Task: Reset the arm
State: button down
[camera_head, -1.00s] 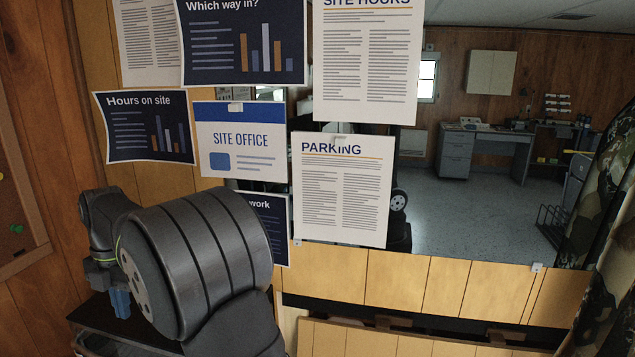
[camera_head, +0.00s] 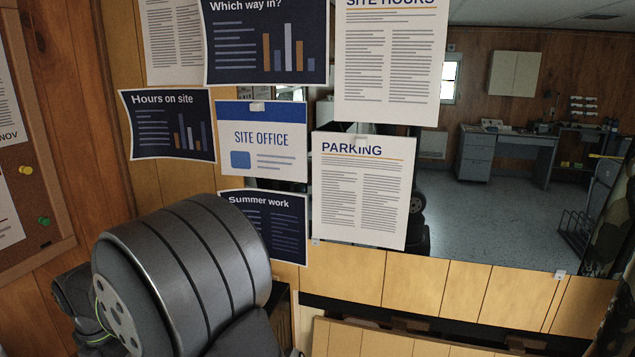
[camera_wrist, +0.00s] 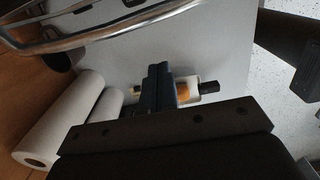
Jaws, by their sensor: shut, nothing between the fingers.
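My arm (camera_head: 185,270) fills the lower left of the head view, with its large dark joint in front of the papered wall. My gripper is hidden in that view. In the wrist view my gripper (camera_wrist: 159,88) shows as dark blue fingers closed together, with nothing held. Past the fingers is a small item with an orange middle (camera_wrist: 184,92) and a black end (camera_wrist: 209,88); the fingers partly cover it. It lies on a pale grey surface (camera_wrist: 215,45), and I cannot tell how far the fingertips are from it.
White rolls (camera_wrist: 62,120) lie left of my gripper. A curved metal rail or rim (camera_wrist: 110,30) crosses the top of the wrist view. In the head view, posters, including one marked PARKING (camera_head: 362,190), cover part of a mirror-like panel (camera_head: 480,225). A corkboard (camera_head: 40,190) is at left.

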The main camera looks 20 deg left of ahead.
jog(key=shift+s+f+t, duration=1.95)
jog(key=shift+s+f, duration=0.4)
jog(key=shift+f, duration=0.75)
jog(key=shift+s+f+t, duration=1.9)
jog(key=shift+s+f, duration=0.5)
jog(key=shift+f, duration=0.65)
jog(key=shift+s+f+t, duration=1.95)
jog(key=shift+s+f, duration=0.4)
jog(key=shift+f, duration=0.75)
jog(key=shift+v, duration=1.8)
jog(key=shift+r, duration=0.15)
jog(key=shift+w, duration=0.15)
jog(key=x, duration=0.3)
jog(key=shift+w, duration=0.1)
jog(key=w+r+g, duration=0.3)
jog(key=r+g, duration=0.1)
jog(key=r, duration=0.4)
jog(key=shift+w+r+g, duration=0.25)
jog(key=shift+r+g, duration=0.15)
